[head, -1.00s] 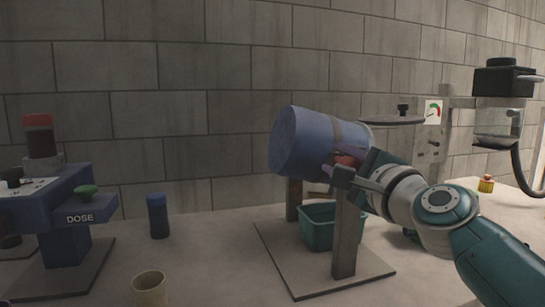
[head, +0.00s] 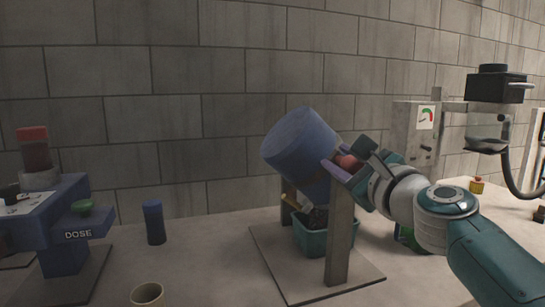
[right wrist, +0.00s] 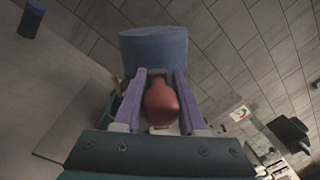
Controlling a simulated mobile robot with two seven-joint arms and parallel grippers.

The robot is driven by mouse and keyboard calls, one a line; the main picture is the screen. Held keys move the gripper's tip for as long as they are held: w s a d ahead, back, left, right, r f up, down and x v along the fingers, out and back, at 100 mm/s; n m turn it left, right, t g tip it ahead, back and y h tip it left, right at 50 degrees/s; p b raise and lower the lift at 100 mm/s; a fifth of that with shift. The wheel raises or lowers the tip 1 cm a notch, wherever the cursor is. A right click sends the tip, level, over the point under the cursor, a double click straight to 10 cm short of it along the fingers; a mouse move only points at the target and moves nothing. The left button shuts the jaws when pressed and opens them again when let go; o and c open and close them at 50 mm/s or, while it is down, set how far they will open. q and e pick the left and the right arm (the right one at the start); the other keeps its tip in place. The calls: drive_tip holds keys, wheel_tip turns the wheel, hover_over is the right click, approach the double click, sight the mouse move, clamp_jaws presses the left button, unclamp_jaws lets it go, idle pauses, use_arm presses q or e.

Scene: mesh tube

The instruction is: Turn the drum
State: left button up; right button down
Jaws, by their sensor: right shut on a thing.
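The blue drum (head: 298,148) hangs tilted on a grey post stand (head: 340,235), its closed end up to the left and its lower end toward the bin. My right gripper (head: 350,163) is shut on the red handle (head: 347,161) at the drum's right side. In the right wrist view the purple fingers of my right gripper (right wrist: 160,90) lie on both sides of the red handle (right wrist: 161,105), with the drum (right wrist: 153,48) just beyond. A teal bin (head: 312,241) stands under the drum and holds dark grainy material (head: 317,218). My left gripper is not in view.
A blue dosing machine (head: 58,215) stands at the left, with a dark blue cylinder (head: 154,222) and a beige cup (head: 147,294) nearby. A grey gauge box (head: 413,130) and a red-yellow button (head: 477,185) are at the right. The table's front middle is clear.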

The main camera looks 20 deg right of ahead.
drive_tip(key=shift+r, duration=0.1)
drive_tip(key=c, duration=0.5)
unclamp_jaws()
drive_tip(key=shift+s, duration=0.4)
drive_tip(key=s, duration=0.3)
drive_tip(key=s+p, duration=0.1)
drive_tip(key=s, duration=0.5)
drive_tip(key=shift+f+p, duration=0.3)
drive_tip(key=shift+p, duration=0.05)
drive_tip(key=shift+a, duration=0.1)
